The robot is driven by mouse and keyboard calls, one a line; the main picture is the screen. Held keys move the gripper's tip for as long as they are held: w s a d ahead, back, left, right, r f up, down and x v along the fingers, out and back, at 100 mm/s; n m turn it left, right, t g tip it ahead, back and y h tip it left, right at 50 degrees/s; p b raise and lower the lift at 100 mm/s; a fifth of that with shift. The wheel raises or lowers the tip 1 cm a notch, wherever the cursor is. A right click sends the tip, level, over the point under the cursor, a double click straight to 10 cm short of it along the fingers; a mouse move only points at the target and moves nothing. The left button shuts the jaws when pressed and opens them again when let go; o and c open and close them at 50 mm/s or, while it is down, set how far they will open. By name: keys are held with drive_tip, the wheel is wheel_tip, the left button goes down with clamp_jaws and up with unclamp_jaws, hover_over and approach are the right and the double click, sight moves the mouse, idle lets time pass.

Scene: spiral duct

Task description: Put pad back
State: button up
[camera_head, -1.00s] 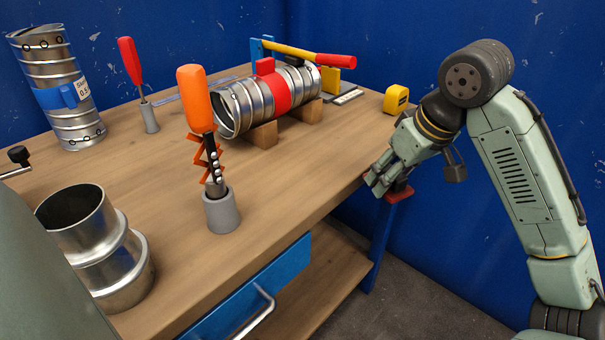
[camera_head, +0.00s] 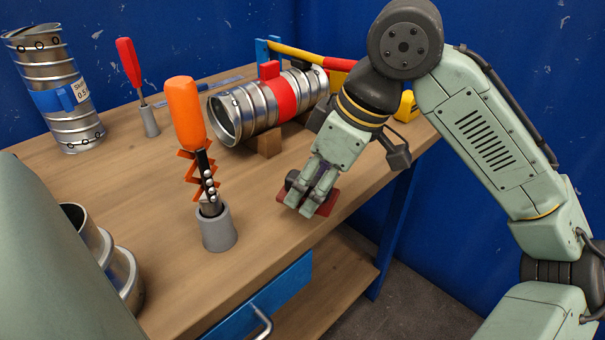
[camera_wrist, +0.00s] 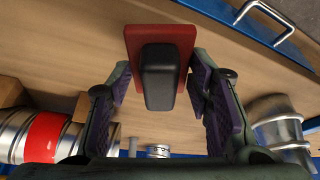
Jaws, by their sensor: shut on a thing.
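The pad is a red plate (camera_head: 322,205) with a black block-shaped handle, which shows clearly in the wrist view (camera_wrist: 160,78). My gripper (camera_head: 307,194) is shut on the pad and holds it over the front part of the workbench, in front of the lying spiral duct. In the wrist view my gripper (camera_wrist: 160,90) has a finger on each side of the black handle. The red plate lies beyond the handle there. The fingers partly hide the pad in the head view. I cannot tell exactly how high it is above the bench.
The spiral duct with a red band (camera_head: 250,108) rests on wooden blocks (camera_head: 268,140). An orange-handled tool (camera_head: 185,115) stands in a grey holder (camera_head: 217,230) to the left. An upright duct (camera_head: 58,95) stands at back left. The bench (camera_head: 160,270) is clear between holder and gripper.

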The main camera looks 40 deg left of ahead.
drive_tip(key=w+a, duration=0.2)
drive_tip(key=a, duration=0.1)
drive_tip(key=w+a+p, duration=0.1)
drive_tip(key=shift+a+f, duration=0.25)
drive_tip(key=shift+a, duration=0.1)
drive_tip(key=shift+w+f, duration=0.1)
drive_tip(key=shift+f, duration=1.7)
drive_tip(key=shift+d+f, duration=0.1)
drive_tip(key=shift+f, duration=0.55)
drive_tip(key=o, duration=1.1)
drive_tip(key=shift+f, duration=0.1)
